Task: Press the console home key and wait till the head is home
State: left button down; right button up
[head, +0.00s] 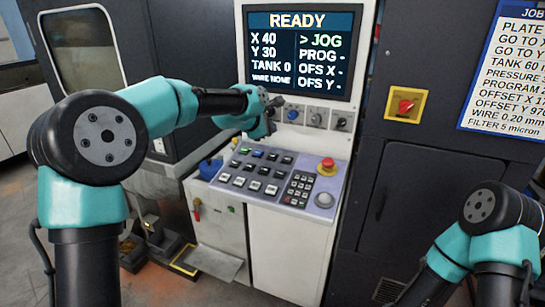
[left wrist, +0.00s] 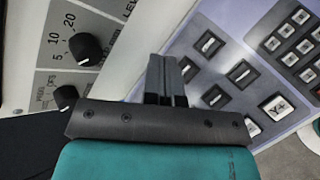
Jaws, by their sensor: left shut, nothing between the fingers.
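The console's screen (head: 303,50) reads READY, X 40, Y 30, TANK 0, WIRE NONE, with JOG marked. Below it is a sloped key panel (head: 325,200) with several dark, white and lit keys; I cannot read a home label on any. My left gripper (head: 270,112) is in front of the knob row under the screen, above the key panel. In the left wrist view its shut fingers (left wrist: 167,80) point over the panel edge, with a Y+ key (left wrist: 277,107) to the right. I cannot tell whether they touch anything. My right gripper is out of view.
A red emergency button (head: 327,166) stands at the panel's upper right. Knobs (head: 317,117) line the face below the screen. A red switch on a yellow plate (head: 405,106) and a job sheet (head: 508,68) are on the right.

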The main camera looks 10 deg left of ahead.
aim_at(272, 158)
pick_arm(q)
jog(key=shift+w+d+f, duration=0.1)
jog(key=shift+w+f, duration=0.15)
jog(key=shift+f, duration=1.05)
jog(key=shift+w+d+f, duration=0.1)
jog(key=shift+w+f, duration=0.2)
jog(key=shift+f, duration=1)
jog(key=shift+w+f, duration=0.25)
jog(key=shift+f, duration=1.05)
jog(key=shift+f, duration=0.1)
jog(key=shift+w+f, duration=0.1)
jog(key=shift+f, duration=0.2)
jog(key=shift+f, duration=0.4)
jog(key=shift+r, duration=0.8)
jog(key=r, duration=0.2)
jog(key=s+r, duration=0.1)
jog(key=r, duration=0.2)
jog(key=shift+s+a, duration=0.1)
jog(key=shift+a, duration=0.05)
